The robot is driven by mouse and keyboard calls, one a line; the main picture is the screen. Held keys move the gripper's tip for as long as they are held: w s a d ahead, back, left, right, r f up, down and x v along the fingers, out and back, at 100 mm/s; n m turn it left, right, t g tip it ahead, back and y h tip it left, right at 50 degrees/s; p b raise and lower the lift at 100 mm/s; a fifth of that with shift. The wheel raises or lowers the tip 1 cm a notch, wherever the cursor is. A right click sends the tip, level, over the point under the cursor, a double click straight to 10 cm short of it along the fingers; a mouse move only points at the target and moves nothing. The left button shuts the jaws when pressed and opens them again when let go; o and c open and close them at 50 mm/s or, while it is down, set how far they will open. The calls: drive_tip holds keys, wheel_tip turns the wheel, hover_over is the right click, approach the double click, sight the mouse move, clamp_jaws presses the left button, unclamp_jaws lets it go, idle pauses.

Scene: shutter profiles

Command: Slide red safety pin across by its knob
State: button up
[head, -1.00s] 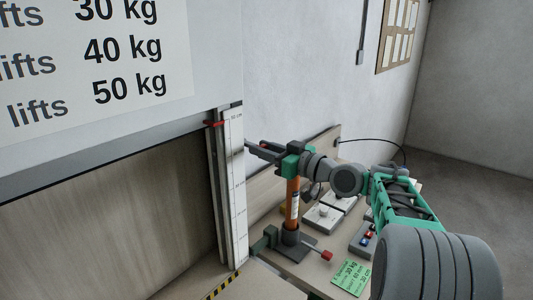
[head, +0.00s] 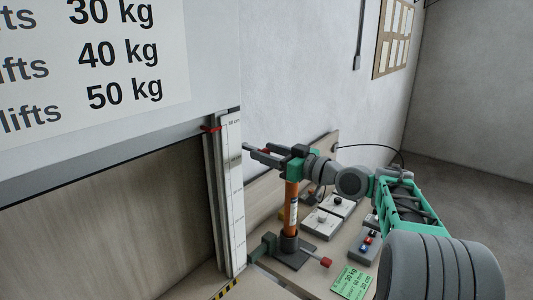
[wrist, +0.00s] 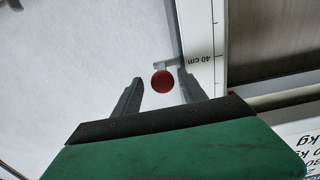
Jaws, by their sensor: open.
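In the wrist view a round red knob (wrist: 162,81) sits between the two spread fingers of my gripper (wrist: 160,92), with a gap on each side. A short light stub behind it runs toward the measuring strip, near the 40 cm mark. The knob hides most of the pin. In the head view my gripper (head: 252,152) is open beside the upright measuring strip, and a small patch of red (head: 266,150) shows between its fingers. Contact with the knob cannot be seen there.
The white measuring strip (head: 231,195) stands beside the shutter, with a red marker (head: 208,128) near its top. Below my gripper an orange cylinder (head: 291,210) stands on the bench. A red-ended lever (head: 326,262), control boxes (head: 321,223) and a green note (head: 352,281) are nearby.

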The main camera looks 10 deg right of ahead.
drive_tip(key=b+v, duration=0.2)
drive_tip(key=v, duration=0.5)
drive_tip(key=shift+s, duration=0.2)
drive_tip(key=shift+d, duration=0.1)
